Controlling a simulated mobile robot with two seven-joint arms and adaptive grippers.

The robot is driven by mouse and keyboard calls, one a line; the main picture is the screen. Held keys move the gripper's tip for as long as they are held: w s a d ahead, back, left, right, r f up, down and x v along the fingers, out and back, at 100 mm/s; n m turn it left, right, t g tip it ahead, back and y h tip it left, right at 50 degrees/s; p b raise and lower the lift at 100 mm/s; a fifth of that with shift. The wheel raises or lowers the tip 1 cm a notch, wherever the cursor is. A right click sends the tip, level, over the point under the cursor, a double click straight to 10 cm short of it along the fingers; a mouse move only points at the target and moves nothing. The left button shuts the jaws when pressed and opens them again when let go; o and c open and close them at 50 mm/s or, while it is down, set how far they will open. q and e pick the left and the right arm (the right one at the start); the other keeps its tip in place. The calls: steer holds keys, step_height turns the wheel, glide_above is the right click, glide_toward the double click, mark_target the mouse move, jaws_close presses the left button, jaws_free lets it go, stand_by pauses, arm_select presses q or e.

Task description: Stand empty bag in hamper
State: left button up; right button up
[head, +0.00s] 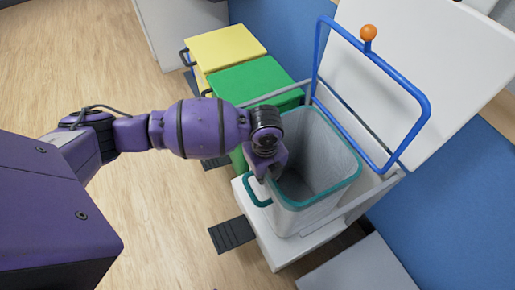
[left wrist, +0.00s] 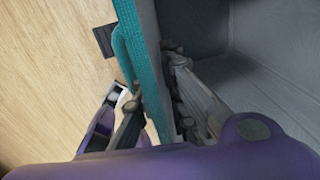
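The empty bag (head: 322,203) is a grey, open-topped, box-shaped bag with a teal rim and teal side handle. It is upright at the white hamper (head: 271,246); much of its outer wall shows above the hamper, and its base is hidden. The hamper's white lid (head: 440,60) is raised behind it. My left gripper (head: 265,172) is at the bag's left rim, near the handle. In the left wrist view, my left gripper's fingers (left wrist: 155,90) lie on either side of the bag wall (left wrist: 147,70), closed on it. My right gripper is not in view.
A blue tube frame (head: 429,105) with an orange ball (head: 368,33) stands above the bag's back edge. A green-lidded bin (head: 255,80) and yellow-lidded bin (head: 225,46) stand beyond. A dark pedal (head: 233,234) lies on the floor. Wooden floor at left is clear.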

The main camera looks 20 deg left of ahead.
arm_select(q)
steer(key=shift+o, duration=0.8)
step_height(320, 180, up, 11)
steer(key=shift+r+p, duration=0.1)
steer(key=shift+p, duration=1.1)
steer(key=shift+r, duration=0.7)
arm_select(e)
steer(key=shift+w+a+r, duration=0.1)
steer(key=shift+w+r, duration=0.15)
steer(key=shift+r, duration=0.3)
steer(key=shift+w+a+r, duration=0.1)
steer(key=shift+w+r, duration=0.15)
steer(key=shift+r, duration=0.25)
arm_select(q)
steer(key=shift+s+f, duration=0.1)
steer(key=shift+f, duration=0.05)
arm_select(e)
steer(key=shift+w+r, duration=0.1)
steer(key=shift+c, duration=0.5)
